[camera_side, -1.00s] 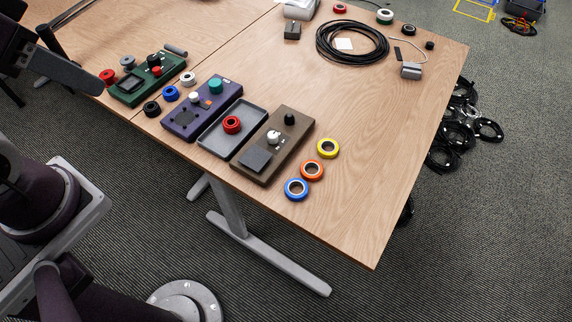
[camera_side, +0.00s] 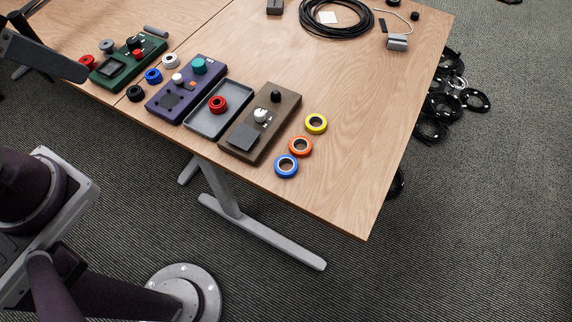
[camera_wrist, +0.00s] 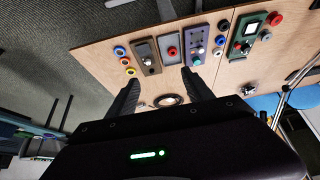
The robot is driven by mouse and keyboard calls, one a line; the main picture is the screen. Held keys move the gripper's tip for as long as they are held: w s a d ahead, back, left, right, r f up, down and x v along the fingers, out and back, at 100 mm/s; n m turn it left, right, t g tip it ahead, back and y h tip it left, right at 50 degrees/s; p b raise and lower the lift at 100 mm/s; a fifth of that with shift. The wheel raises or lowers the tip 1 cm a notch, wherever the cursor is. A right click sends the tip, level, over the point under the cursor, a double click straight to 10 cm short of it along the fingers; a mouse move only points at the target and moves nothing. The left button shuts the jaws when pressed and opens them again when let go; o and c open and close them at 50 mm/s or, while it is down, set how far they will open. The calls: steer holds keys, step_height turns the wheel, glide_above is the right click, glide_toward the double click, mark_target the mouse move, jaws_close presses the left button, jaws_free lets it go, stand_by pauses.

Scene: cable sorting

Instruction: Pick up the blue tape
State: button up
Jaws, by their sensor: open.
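A blue tape roll (camera_side: 286,176) lies flat near the table's front edge, beside an orange roll (camera_side: 300,155) and a yellow roll (camera_side: 316,133). In the wrist view this blue tape (camera_wrist: 119,55) is at the upper left. A second, smaller blue roll (camera_side: 153,82) lies between the green and purple devices, and shows in the wrist view (camera_wrist: 218,55) too. My gripper (camera_wrist: 160,76) is open in the wrist view, its two dark fingers apart with nothing between them. It is away from both blue rolls. The side view does not clearly show its fingertips.
A brown device (camera_side: 280,110), a grey tray (camera_side: 200,126) with a red roll (camera_side: 217,104), a purple device (camera_side: 187,95) and a green device (camera_side: 127,65) stand in a row. A black cable coil (camera_side: 335,33) lies behind.

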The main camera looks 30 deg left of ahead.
steer(key=n+g, duration=0.5)
steer(key=n, duration=0.6)
glide_above(288, 170)
steer(key=a, duration=0.1)
step_height(288, 170, down, 26)
steer(key=f, duration=0.2)
steer(key=d+f+n, duration=0.1)
steer(key=f, duration=0.1)
steer(key=d+f+n, duration=0.1)
steer(key=f, duration=0.2)
steer(key=shift+s+f+g, duration=0.1)
steer(key=shift+s+g, duration=0.1)
steer(key=shift+g, duration=0.1)
steer(key=f, duration=0.4)
steer(key=a+f, duration=0.1)
steer(key=f, duration=0.1)
steer(key=shift+w+f, duration=0.15)
steer(key=shift+w, duration=0.05)
steer(key=c, duration=1.1)
step_height(288, 170, up, 10)
steer(key=shift+r, duration=0.1)
